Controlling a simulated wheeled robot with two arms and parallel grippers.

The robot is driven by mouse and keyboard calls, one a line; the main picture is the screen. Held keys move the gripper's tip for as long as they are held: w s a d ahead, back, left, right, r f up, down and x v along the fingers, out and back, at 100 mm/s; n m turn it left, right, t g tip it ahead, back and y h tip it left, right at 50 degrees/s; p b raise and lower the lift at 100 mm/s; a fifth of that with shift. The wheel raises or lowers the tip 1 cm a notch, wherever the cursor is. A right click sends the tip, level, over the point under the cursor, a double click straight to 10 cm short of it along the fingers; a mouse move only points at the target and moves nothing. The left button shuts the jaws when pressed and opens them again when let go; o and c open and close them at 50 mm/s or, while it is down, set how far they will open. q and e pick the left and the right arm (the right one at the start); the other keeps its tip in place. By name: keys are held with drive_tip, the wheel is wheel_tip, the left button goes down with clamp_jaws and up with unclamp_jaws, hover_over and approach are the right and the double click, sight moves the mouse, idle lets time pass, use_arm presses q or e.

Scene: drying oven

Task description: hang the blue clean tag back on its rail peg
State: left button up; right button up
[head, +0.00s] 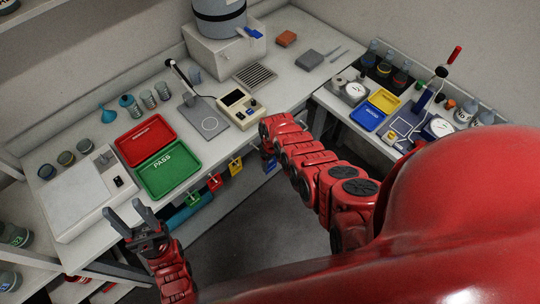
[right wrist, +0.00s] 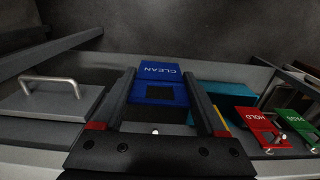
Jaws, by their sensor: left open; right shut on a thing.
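The blue clean tag (right wrist: 163,71) is between the two fingers of my right gripper (right wrist: 158,90) in the right wrist view, its CLEAN lettering upside down. The gripper is shut on it. In the head view a bit of blue tag (head: 270,164) shows at the bench's front edge, and my right arm hides most of that gripper. A small bright spot shows below the tag in the right wrist view; I cannot tell whether it is a peg. My left gripper (head: 136,219) is open and empty in front of the bench at the left.
A red HOLD tag (right wrist: 258,124) and a green PASS tag (right wrist: 294,123) hang to the right of the clean tag. A yellow tag (head: 235,166) hangs nearby. A grey panel with a handle (right wrist: 48,80) is at left. Red (head: 146,139) and green (head: 169,170) trays stand on the bench.

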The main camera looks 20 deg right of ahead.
sight(257, 148)
drive_tip(key=shift+f+b, duration=0.25)
drive_tip(key=shift+b, duration=0.05)
drive_tip(key=w+a+b, duration=0.1)
drive_tip(key=w+b, duration=0.1)
drive_tip(key=b, duration=0.2)
drive_tip(key=w+a+b, duration=0.1)
drive_tip(key=w+b, duration=0.2)
drive_tip(key=b, duration=0.2)
drive_tip(key=w+a+b, duration=0.1)
drive_tip(key=w+b, duration=0.2)
drive_tip(key=b, duration=0.2)
drive_tip(key=shift+f, duration=0.4)
drive_tip(key=shift+w+a+f+b, duration=0.15)
drive_tip(key=shift+w+f+b, duration=0.3)
drive_tip(key=shift+b, duration=1.15)
drive_tip(key=shift+w+r, duration=0.1)
drive_tip(key=o, duration=1.2)
drive_tip(key=shift+o, duration=0.2)
